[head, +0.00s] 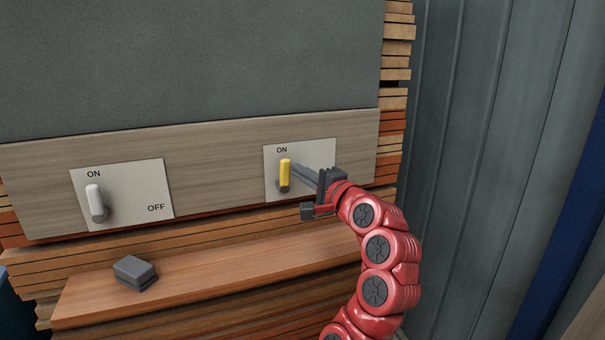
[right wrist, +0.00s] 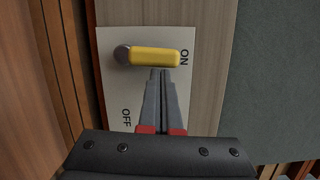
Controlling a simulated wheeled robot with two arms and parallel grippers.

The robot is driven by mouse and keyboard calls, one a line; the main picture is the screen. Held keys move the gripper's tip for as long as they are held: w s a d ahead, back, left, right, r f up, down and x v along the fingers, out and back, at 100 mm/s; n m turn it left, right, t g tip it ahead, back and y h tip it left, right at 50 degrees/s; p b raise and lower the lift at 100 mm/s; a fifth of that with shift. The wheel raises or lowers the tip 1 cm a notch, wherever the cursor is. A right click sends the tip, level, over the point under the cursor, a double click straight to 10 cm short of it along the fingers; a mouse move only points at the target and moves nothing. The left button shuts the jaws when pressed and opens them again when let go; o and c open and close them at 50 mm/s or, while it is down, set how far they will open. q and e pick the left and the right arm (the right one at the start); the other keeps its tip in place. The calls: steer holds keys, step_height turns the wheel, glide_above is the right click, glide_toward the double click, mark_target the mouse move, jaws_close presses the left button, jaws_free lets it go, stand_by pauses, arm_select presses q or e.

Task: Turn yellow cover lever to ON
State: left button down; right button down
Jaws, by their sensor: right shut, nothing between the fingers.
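The yellow cover lever (head: 285,175) sits on the right white plate (head: 319,155) and points up toward the ON label. In the right wrist view the yellow lever (right wrist: 155,57) runs from its grey pivot toward ON, away from OFF. My right gripper (head: 297,170) is shut and empty, its fingertips right beside the lever on its right side. In the right wrist view the shut fingertips (right wrist: 160,73) are at the lever's side facing OFF; I cannot tell whether they touch it. The OFF label is hidden by my gripper in the head view. My left gripper is not in view.
A second white plate (head: 135,195) with a white lever (head: 96,203), also pointing up to ON, is at the left. A small dark grey block (head: 135,272) lies on the wooden ledge (head: 220,262) below. A grey corrugated wall (head: 480,150) is at the right.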

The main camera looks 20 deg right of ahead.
steer(key=shift+s, duration=0.1)
steer(key=b+v, duration=0.4)
steer(key=v, duration=0.7)
steer(key=shift+s, duration=0.4)
steer(key=shift+w+d, duration=0.1)
steer(key=shift+w, duration=0.05)
